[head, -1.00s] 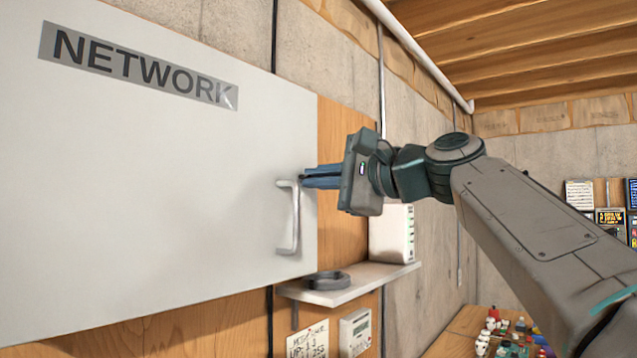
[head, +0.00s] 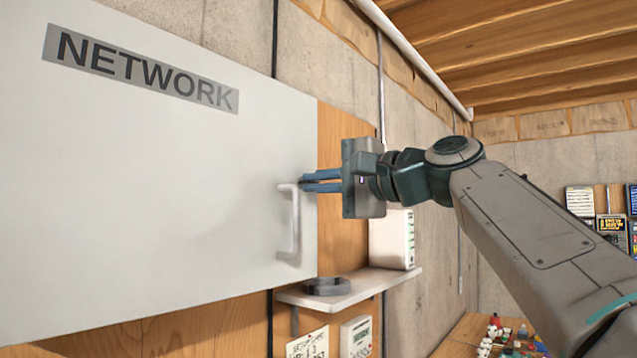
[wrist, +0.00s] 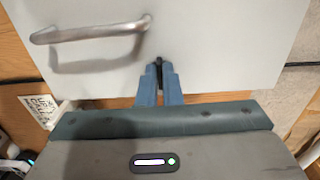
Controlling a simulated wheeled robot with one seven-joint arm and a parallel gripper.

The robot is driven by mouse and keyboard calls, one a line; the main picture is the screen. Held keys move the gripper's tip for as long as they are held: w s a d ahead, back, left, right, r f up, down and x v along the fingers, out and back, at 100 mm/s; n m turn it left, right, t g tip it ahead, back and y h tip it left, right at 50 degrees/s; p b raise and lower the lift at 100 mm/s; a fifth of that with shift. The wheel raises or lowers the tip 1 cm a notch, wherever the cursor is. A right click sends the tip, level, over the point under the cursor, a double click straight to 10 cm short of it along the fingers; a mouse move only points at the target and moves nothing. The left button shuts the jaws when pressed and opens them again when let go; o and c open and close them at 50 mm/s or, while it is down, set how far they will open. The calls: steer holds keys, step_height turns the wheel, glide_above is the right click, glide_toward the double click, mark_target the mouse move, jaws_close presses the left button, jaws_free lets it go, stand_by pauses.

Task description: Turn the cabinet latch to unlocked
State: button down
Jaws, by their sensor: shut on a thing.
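The cabinet door (head: 150,190) is a light grey panel with a "NETWORK" label; it also fills the top of the wrist view (wrist: 215,45). My gripper (head: 304,183) is at the door's right edge, just above the metal pull handle (head: 291,220). In the wrist view my blue fingers (wrist: 160,68) are closed around a small dark latch (wrist: 159,62) on the door face, apart from the handle (wrist: 90,32). The fingers hide most of the latch, and its angle is hard to read.
A small shelf (head: 350,288) below my gripper holds a dark coil (head: 327,286) and a white box (head: 392,238). Wooden board and a concrete wall lie behind. A table (head: 460,335) with small items stands at the lower right.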

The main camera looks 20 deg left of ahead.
steer(key=c, duration=1.6)
jaws_free()
steer(key=b+v, duration=0.3)
steer(key=v, duration=1.1)
steer(key=shift+b, duration=0.35)
steer(key=shift+a+f, duration=0.1)
